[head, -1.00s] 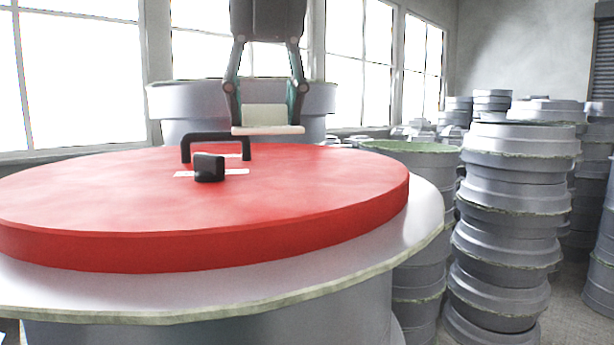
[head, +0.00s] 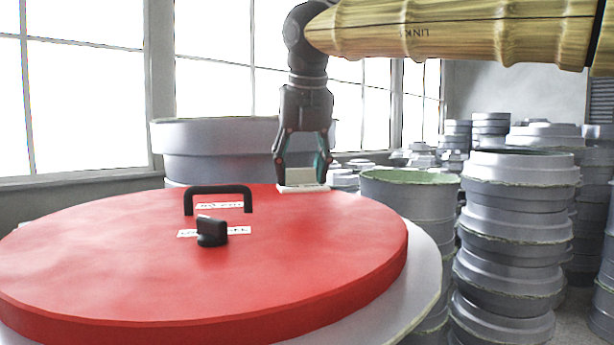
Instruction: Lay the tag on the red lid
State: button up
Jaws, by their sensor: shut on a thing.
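The red lid (head: 270,275) is a large round disc lying flat on a pale round mould. It bears a black handle (head: 218,189), a black knob (head: 211,232) and white labels with dark print. My gripper (head: 301,172) is at the lid's far edge, right of the handle, pointing down. It is shut on the tag (head: 303,188), a small off-white piece with a flat base and an upright part. The tag's base is at the lid's surface near the far rim; I cannot tell whether it touches.
The pale flange (head: 425,270) of the mould sticks out beyond the lid on the right. A large grey mould (head: 215,150) stands behind the lid. Stacked grey moulds (head: 510,230) stand at the right. The lid's front and right surface is clear.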

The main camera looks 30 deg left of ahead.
aim_at(302, 184)
jog(key=shift+w, duration=0.35)
jog(key=shift+s+f+p, duration=0.1)
jog(key=shift+f+p, duration=0.3)
jog(key=shift+f, duration=0.1)
jog(key=shift+f+p, duration=0.35)
jog(key=shift+f, duration=0.95)
jog(key=o, duration=1)
jog(key=shift+f, duration=0.15)
jog(key=shift+c, duration=0.2)
